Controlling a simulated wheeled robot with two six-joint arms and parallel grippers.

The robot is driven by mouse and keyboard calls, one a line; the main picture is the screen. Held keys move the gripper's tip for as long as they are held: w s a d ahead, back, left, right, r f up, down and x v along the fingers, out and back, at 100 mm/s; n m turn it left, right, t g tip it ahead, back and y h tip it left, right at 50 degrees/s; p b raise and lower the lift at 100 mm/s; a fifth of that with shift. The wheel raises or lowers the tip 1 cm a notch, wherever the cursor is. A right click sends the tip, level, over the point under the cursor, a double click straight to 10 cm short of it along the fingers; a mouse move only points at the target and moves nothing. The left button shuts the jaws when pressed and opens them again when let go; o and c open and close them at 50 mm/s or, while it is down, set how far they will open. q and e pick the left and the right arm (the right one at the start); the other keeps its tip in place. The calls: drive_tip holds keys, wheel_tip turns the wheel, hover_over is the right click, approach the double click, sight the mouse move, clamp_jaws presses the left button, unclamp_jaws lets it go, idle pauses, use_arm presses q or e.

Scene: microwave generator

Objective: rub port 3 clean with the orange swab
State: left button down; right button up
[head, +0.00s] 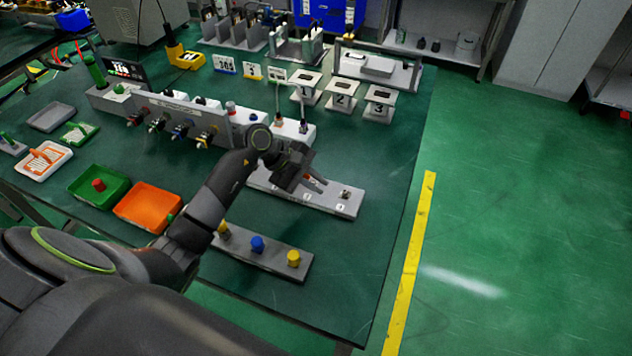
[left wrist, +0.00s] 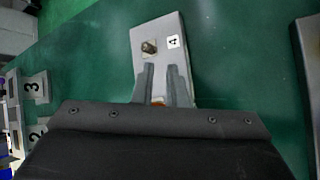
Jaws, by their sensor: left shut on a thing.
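The grey port strip (head: 335,205) lies on the green table, with numbered labels and round ports along it. My left gripper (head: 316,182) is over its right half, pointing down. It is shut on the orange swab, of which only a bit of orange shows between the fingers in the left wrist view (left wrist: 158,101). Port 4 (left wrist: 149,47) shows beyond the fingertips, beside its label "4" (left wrist: 173,41). Port 3 is hidden behind the gripper, so I cannot tell whether the swab touches it. My right gripper is out of view.
A grey block with coloured knobs (head: 275,264) lies in front of the strip. An orange tray (head: 147,206) and a green tray (head: 82,192) are at left. Numbered stands (head: 341,97) and a connector panel (head: 160,112) are behind. The table's right side is clear.

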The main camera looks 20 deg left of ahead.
use_arm(q)
drive_tip(key=shift+f, duration=0.2)
drive_tip(key=shift+w+d+b, duration=0.15)
drive_tip(key=shift+d+b, duration=0.85)
drive_tip(key=shift+d, duration=1.5)
drive_tip(key=shift+a+f+b, duration=0.1)
drive_tip(key=shift+b, duration=0.5)
drive_tip(key=shift+a+b, duration=0.85)
drive_tip(key=shift+a, duration=1.55)
